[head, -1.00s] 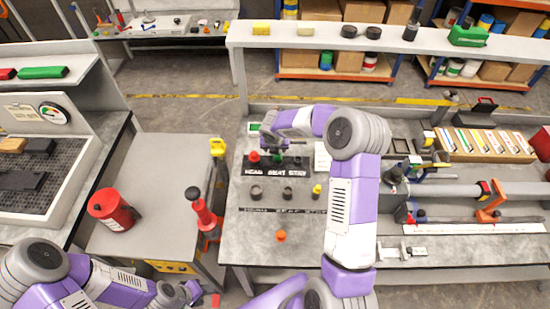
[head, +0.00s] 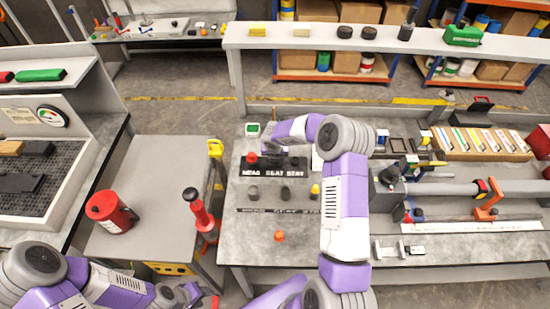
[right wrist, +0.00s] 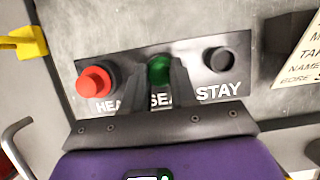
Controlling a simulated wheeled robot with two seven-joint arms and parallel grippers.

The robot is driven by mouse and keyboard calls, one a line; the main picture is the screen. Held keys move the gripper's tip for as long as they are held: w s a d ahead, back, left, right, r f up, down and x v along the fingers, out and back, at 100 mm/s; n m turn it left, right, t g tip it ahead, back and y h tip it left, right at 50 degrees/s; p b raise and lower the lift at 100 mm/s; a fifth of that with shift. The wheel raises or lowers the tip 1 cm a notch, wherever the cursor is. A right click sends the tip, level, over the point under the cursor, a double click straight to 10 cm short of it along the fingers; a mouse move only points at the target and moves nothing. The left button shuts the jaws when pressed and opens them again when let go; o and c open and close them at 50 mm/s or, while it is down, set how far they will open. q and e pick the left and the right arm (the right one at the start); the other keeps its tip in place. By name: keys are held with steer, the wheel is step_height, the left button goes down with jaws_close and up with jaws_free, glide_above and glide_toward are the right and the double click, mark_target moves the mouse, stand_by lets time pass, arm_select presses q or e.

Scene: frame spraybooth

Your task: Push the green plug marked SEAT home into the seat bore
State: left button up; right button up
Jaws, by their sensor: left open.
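In the right wrist view the green plug (right wrist: 160,68) is at the SEAT place of a dark block (right wrist: 118,68), between a red plug (right wrist: 94,80) at HEAD and a dark round fitting (right wrist: 220,60) at STAY. My right gripper (right wrist: 165,75) has a fingertip on each side of the green plug. I cannot tell whether they touch it or how deep it sits. In the head view my right gripper (head: 272,152) is over the block and hides the green plug. My left gripper (head: 188,294) is open, low at the left, away from the block.
A front row has dark fittings (head: 253,192) and a yellow-topped one (head: 315,191). An orange piece (head: 280,236) lies in front on the grey bench (head: 248,240). A red plunger-like tool (head: 198,210) and a red can (head: 112,213) are at left. Rods and trays crowd the right.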

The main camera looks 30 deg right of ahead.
jaws_close()
steer(key=shift+r, duration=0.1)
step_height(320, 180, up, 10)
steer(key=p, duration=0.1)
steer(key=s+a+n+y+p, duration=0.1)
steer(key=s+a+n, duration=0.1)
steer(key=s, duration=0.6)
steer(key=s+a+r+n+y+p, duration=0.1)
steer(key=s+a+n, duration=0.2)
steer(key=s, duration=0.5)
steer(key=shift+r+n+t, duration=0.3)
steer(key=shift+n+t, duration=0.1)
steer(key=shift+n, duration=0.2)
steer(key=shift+s, duration=0.1)
steer(key=shift+f, duration=0.1)
